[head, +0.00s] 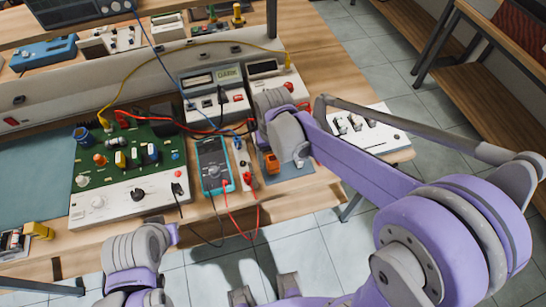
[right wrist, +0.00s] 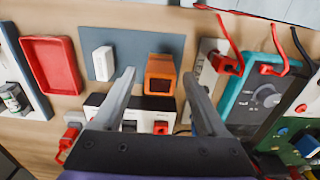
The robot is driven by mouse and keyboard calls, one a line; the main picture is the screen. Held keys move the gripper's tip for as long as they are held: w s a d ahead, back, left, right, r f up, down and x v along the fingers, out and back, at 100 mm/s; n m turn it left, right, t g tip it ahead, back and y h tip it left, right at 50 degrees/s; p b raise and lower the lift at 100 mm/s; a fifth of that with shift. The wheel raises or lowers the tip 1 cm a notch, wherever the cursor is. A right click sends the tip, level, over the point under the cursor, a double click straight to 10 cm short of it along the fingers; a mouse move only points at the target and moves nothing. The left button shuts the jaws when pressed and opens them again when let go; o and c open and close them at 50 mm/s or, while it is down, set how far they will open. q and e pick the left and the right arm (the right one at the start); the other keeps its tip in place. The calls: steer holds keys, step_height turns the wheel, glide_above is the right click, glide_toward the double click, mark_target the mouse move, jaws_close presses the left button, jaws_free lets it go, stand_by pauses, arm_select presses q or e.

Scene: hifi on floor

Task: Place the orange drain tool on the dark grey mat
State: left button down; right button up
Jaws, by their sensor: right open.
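The orange drain tool (right wrist: 161,74) stands on the dark grey mat (right wrist: 138,44) in the right wrist view, near the mat's right edge. Its near end overlaps the mat's front edge in the picture; I cannot tell whether it overhangs. A small white block (right wrist: 103,63) is on the mat to its left. My right gripper (right wrist: 160,76) is open and empty, with its fingers on either side of the tool, apart from it. In the head view the gripper (head: 288,148) hides part of the mat (head: 298,169), and the tool (head: 271,163) shows at its left. My left gripper is out of view.
A teal multimeter (head: 213,165) and a white strip with red plugs (head: 242,163) stand close beside the mat. Red and dark leads hang over the table's front edge. A red tray (right wrist: 51,64) lies on the mat's other side. A green circuit board (head: 130,158) is further left.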

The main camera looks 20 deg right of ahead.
mark_target(273, 158)
step_height(273, 158, up, 11)
steer(key=s+d+f+t, duration=0.2)
steer(key=s+d+f, duration=0.1)
steer(key=s, duration=0.4)
steer(key=s+d+f+t, duration=0.3)
steer(key=s, duration=0.3)
steer(key=shift+s+d+f+t+p, duration=0.3)
steer(key=shift+s+p, duration=0.05)
steer(key=shift+p, duration=0.1)
